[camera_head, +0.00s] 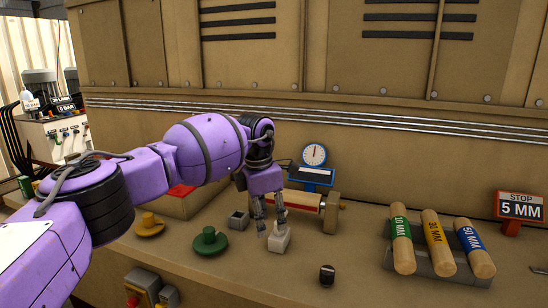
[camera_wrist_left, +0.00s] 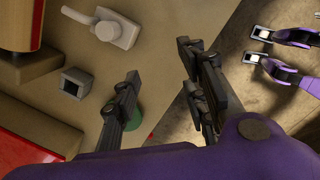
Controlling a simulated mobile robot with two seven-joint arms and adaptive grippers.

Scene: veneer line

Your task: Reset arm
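My left arm comes in from the left in the head view, over the tan bench (camera_head: 340,255). Its left gripper (camera_head: 271,226) points down above the bench, close to a white lever piece (camera_head: 279,242). In the left wrist view the two dark fingers of the gripper (camera_wrist_left: 160,88) stand apart with nothing between them. The white lever piece (camera_wrist_left: 116,34) lies clear of the fingers there. A green knob (camera_wrist_left: 134,115) is partly hidden behind one finger. My right gripper is not in view.
A green knob (camera_head: 210,241), yellow knob (camera_head: 149,225), grey square socket (camera_head: 238,220) and dial gauge (camera_head: 314,156) surround the arm. A small black piece (camera_head: 327,274), a rack of marked cylinders (camera_head: 436,242) and a stop sign (camera_head: 520,206) stand right. The tan machine wall rises behind.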

